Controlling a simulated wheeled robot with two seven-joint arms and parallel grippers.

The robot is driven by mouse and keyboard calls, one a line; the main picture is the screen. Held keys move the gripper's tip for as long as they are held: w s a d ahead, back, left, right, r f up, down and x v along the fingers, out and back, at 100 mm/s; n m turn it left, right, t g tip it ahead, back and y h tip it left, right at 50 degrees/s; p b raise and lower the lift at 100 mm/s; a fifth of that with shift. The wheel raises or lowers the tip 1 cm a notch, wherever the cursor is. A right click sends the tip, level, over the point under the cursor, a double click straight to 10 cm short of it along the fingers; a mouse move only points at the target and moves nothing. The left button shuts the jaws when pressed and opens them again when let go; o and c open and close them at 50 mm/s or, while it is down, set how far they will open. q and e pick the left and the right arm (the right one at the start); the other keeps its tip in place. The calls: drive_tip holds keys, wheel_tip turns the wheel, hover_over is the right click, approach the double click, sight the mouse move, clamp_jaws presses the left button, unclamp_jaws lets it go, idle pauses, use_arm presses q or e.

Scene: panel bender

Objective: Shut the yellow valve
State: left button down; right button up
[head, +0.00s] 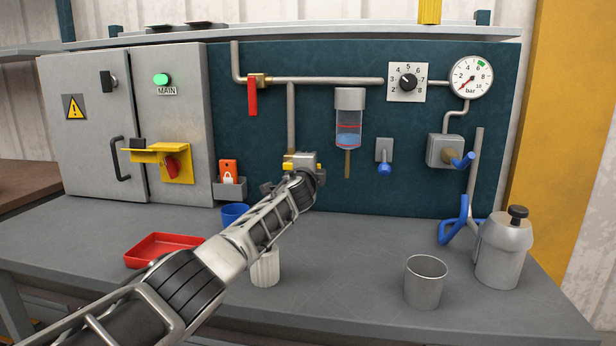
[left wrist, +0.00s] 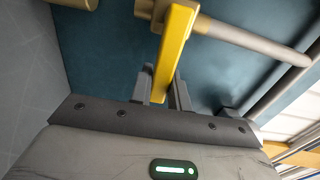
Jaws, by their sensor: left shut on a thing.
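The yellow valve shows in the head view as a small yellow part (head: 288,164) at the lower end of the vertical pipe, largely hidden by my left gripper (head: 298,172). In the left wrist view its long yellow lever (left wrist: 176,45) runs across the pipe, at a clear angle to it. My left gripper (left wrist: 165,88) has its two dark fingers on either side of the lever's free end, shut on it. The wrist view shows brass at the valve body (left wrist: 146,10). My right gripper is in neither view.
A red-handled valve (head: 252,96) hangs above left and a filter bowl (head: 348,125) is to the right. On the bench are a red tray (head: 160,249), a blue cup (head: 234,215), a ribbed white cup (head: 265,268), a metal cup (head: 425,282) and a canister (head: 503,250).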

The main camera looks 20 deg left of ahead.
use_arm(q)
drive_tip(key=shift+f, duration=0.15)
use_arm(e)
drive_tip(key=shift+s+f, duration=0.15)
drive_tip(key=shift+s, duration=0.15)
use_arm(q)
drive_tip(key=c, duration=1.3)
unclamp_jaws()
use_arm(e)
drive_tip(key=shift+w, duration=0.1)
